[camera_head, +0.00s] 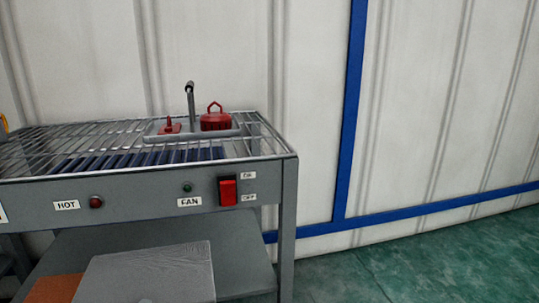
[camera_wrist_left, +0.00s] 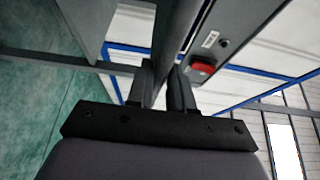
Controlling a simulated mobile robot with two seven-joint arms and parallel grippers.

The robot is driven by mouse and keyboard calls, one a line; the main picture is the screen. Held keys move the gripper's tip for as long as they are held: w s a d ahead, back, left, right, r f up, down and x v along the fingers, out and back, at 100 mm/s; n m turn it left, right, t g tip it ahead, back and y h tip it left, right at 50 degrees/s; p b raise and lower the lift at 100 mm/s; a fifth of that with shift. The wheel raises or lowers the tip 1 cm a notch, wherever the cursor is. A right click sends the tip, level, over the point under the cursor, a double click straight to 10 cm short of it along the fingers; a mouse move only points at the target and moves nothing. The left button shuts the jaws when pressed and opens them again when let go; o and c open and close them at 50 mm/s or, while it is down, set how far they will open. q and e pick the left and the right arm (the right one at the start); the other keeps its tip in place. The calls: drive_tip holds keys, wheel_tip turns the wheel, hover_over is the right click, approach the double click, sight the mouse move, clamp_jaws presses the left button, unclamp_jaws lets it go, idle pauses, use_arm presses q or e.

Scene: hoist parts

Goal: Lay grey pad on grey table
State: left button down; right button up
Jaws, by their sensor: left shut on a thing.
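The grey pad (camera_head: 150,274) is a flat light-grey slab at the bottom of the head view, in front of the table's lower shelf. The grey table (camera_head: 140,208) has a wire-rack top, a front panel marked HOT and FAN, and a red switch. My left gripper (camera_wrist_left: 163,85) shows in the left wrist view, its two dark fingers shut on a dark edge-on piece that looks like the pad (camera_wrist_left: 180,30). The left gripper is out of the head view. My right gripper is not in view.
A small tray (camera_head: 190,139) with a red lidded pot (camera_head: 215,121) and a small red part (camera_head: 172,126) sits on the rack's right rear, beside a metal post (camera_head: 190,100). A brown-orange piece (camera_head: 52,289) shows left of the pad. Green floor (camera_head: 430,262) is clear at right.

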use_arm(q)
drive_tip(key=s+d+r+n+y+p, duration=0.1)
drive_tip(key=s+d+r+n+y, duration=0.25)
drive_tip(key=r, duration=0.25)
wheel_tip(320, 180, up, 25)
drive_tip(key=p, duration=2.5)
drive_tip(key=shift+s+a+m, duration=0.35)
drive_tip(key=shift+s+m, duration=0.05)
drive_tip(key=shift+m, duration=0.05)
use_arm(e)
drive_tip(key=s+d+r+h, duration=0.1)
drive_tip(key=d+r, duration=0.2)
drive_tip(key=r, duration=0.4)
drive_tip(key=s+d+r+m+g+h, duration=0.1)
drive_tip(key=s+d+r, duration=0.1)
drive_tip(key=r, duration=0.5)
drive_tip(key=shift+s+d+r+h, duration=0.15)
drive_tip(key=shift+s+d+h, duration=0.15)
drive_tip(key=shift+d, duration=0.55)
use_arm(q)
drive_tip(key=shift+y, duration=0.25)
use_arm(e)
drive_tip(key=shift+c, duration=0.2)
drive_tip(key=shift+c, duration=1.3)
use_arm(q)
drive_tip(key=shift+s+a, duration=0.1)
drive_tip(key=shift+a, duration=0.05)
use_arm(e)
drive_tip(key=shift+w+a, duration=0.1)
